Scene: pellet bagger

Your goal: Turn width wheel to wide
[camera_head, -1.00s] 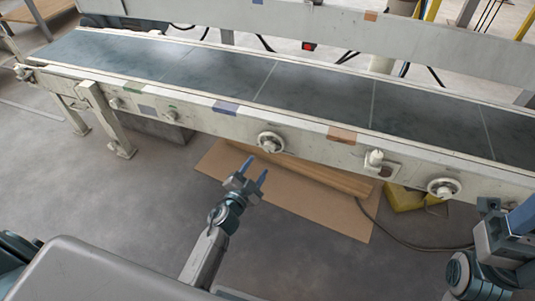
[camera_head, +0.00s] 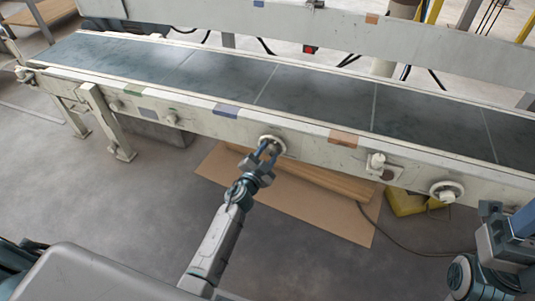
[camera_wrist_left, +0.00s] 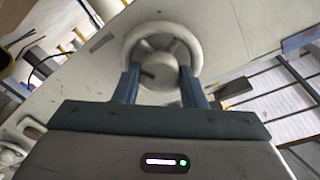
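A pale round handwheel (camera_head: 279,141) with a central hub sits on the front rail of the conveyor, left of an orange-brown patch. It also shows close up in the left wrist view (camera_wrist_left: 160,28), with its spokes and grey hub. My left gripper (camera_head: 267,150) is right in front of this wheel. In the left wrist view its two blue fingers (camera_wrist_left: 160,88) are apart, one on each side of the hub, overlapping the lower rim. Contact cannot be told. A second handwheel (camera_head: 446,191) is further right on the rail. My right arm shows at the right edge; its fingertips are not visible.
The conveyor belt (camera_head: 320,101) runs across behind the rail (camera_head: 193,117). A knob (camera_head: 376,161) stands out between the two wheels. Cardboard (camera_head: 305,207) and a yellow object (camera_head: 404,202) with a cable lie below. The floor at left is clear.

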